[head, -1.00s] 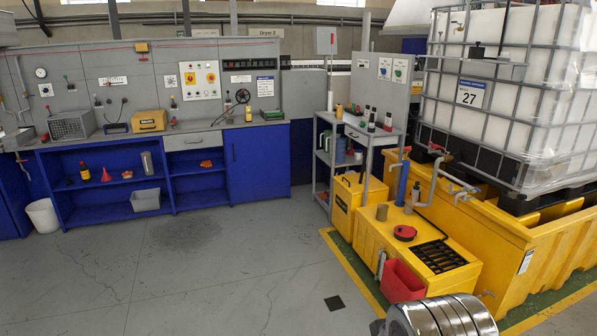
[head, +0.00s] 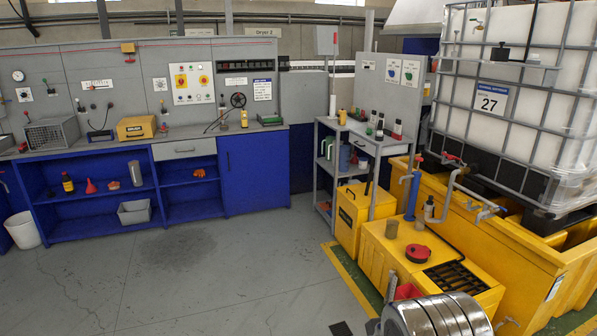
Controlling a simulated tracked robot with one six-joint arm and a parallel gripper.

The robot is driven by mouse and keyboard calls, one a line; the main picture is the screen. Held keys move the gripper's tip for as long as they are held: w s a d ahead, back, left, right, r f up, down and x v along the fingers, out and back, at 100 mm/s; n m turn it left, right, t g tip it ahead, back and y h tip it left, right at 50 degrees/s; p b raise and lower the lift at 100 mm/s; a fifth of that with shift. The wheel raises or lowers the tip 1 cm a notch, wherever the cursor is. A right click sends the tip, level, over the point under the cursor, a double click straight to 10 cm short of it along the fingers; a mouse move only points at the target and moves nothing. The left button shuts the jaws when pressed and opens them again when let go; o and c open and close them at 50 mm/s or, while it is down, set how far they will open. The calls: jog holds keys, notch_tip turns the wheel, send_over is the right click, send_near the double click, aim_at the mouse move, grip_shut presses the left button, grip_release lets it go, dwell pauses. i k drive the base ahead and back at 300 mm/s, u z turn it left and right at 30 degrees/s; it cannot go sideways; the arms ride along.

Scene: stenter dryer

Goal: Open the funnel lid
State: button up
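A round red piece with a dark part (head: 418,254), which looks like the lidded funnel, sits on top of the low yellow cabinet (head: 385,264), to the left of a black grating (head: 459,275). It lies low and flat, and is too small to tell whether its lid is fully shut. A silvery ribbed part of my arm shows at the bottom right, in front of the cabinet. My gripper is not in view, so its opening and its place relative to the funnel cannot be seen.
A white tank in a cage (head: 500,150) stands over a yellow basin at right. My arm partly hides a red bin (head: 407,291). Grey floor (head: 230,285) is clear at left.

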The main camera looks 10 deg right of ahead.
aim_at(419, 251)
jog(key=z, duration=0.1)
jog(key=i, duration=2.2)
jog(key=z, duration=0.35)
jog(key=i, duration=1.55)
jog(key=z, duration=0.1)
